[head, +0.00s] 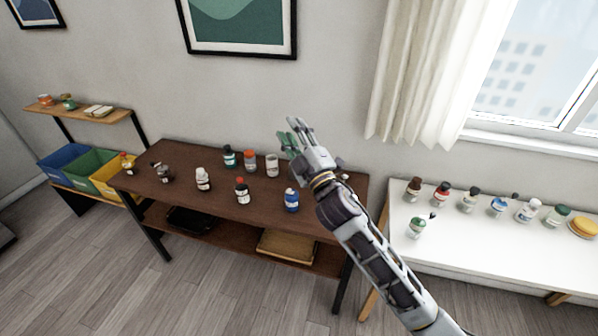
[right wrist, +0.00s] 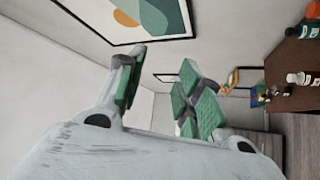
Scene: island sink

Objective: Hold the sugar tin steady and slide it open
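No sugar tin can be made out in either view. My right gripper (head: 296,138) is raised above the back right part of the brown table (head: 265,215). In the right wrist view its two green-padded fingers (right wrist: 160,92) stand apart, with no object between them. It is open and touches nothing that I can see. My left gripper is in neither view.
Several small bottles stand on the brown table, among them a blue one (head: 291,200) and a white one (head: 203,179). A white table (head: 470,250) at the right holds more bottles and a yellow round item (head: 583,228). Coloured bins (head: 57,168) stand at left.

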